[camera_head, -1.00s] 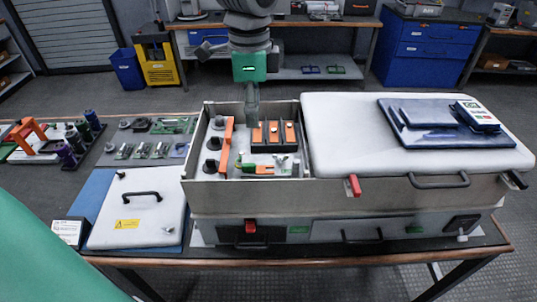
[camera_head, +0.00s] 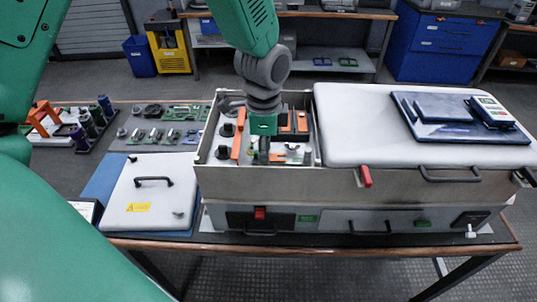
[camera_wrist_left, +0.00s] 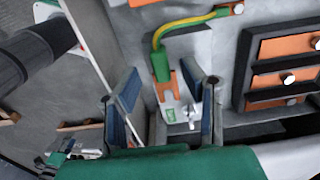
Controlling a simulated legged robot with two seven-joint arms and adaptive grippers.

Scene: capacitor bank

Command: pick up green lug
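The green lug (camera_wrist_left: 160,66) is in the left wrist view, on the end of a yellow-green cable (camera_wrist_left: 185,24). It meets an orange piece with a green label (camera_wrist_left: 169,100) inside the open cabinet box. My left gripper (camera_wrist_left: 164,108) is open, with its two blue-grey fingers apart on either side of the orange piece and a small metal post. Nothing is clasped between them. In the head view my left gripper (camera_head: 263,152) points down into the box and hides the lug. My right gripper is not in view.
The open box (camera_head: 207,170) has raised walls close around my gripper. Orange-and-black blocks (camera_wrist_left: 283,70) stand to the right. A white lid (camera_head: 355,130) with a blue tray covers the right side. A white panel (camera_head: 150,200) and a parts mat (camera_head: 165,137) lie left.

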